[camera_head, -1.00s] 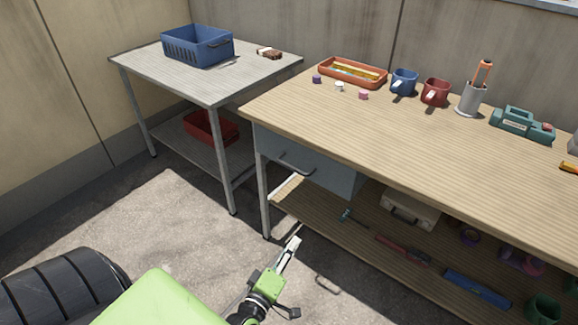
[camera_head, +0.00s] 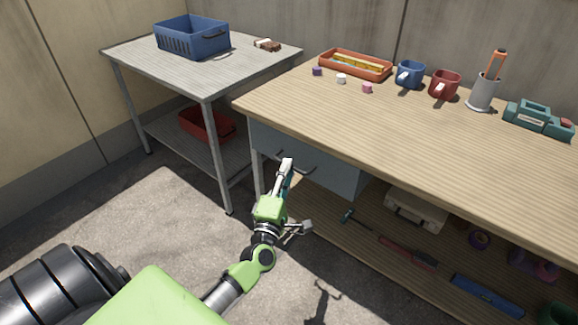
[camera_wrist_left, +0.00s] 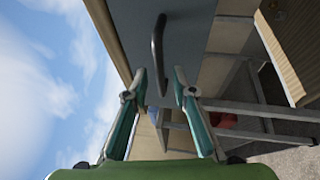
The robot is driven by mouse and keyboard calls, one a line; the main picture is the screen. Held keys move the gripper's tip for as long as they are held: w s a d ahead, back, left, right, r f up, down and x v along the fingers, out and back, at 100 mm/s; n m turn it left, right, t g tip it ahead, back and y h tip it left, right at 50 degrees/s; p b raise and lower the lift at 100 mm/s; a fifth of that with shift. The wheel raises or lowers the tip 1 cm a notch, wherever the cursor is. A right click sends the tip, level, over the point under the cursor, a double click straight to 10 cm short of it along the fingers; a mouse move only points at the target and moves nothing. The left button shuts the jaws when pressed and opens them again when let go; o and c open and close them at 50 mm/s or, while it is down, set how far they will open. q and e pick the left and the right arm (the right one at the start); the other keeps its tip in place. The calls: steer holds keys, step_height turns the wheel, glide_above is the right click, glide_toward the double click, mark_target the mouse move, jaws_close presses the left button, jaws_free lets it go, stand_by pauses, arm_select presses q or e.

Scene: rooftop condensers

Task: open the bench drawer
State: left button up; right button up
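The bench drawer (camera_head: 335,174) is a grey-blue front under the left end of the wooden bench top, and it looks shut. Its dark bar handle (camera_head: 273,154) is partly hidden by my left gripper (camera_head: 288,164) in the head view. In the left wrist view the handle (camera_wrist_left: 158,45) stands out from the drawer front (camera_wrist_left: 187,40), ahead of the fingertips. My left gripper (camera_wrist_left: 160,78) is open, its two fingers apart with nothing between them. It is close to the handle but does not enclose it. My right gripper is not in view.
The wooden bench top (camera_head: 420,150) holds an orange tray (camera_head: 355,66), mugs, a pen cup and a green tool. Its lower shelf carries a case (camera_head: 416,207) and tools. A grey side table (camera_head: 160,68) with a blue crate (camera_head: 192,38) stands left. The floor before the drawer is clear.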

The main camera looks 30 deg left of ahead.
arm_select(q)
steer(key=shift+x, duration=1.3)
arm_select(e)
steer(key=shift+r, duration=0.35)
arm_select(q)
jaws_close()
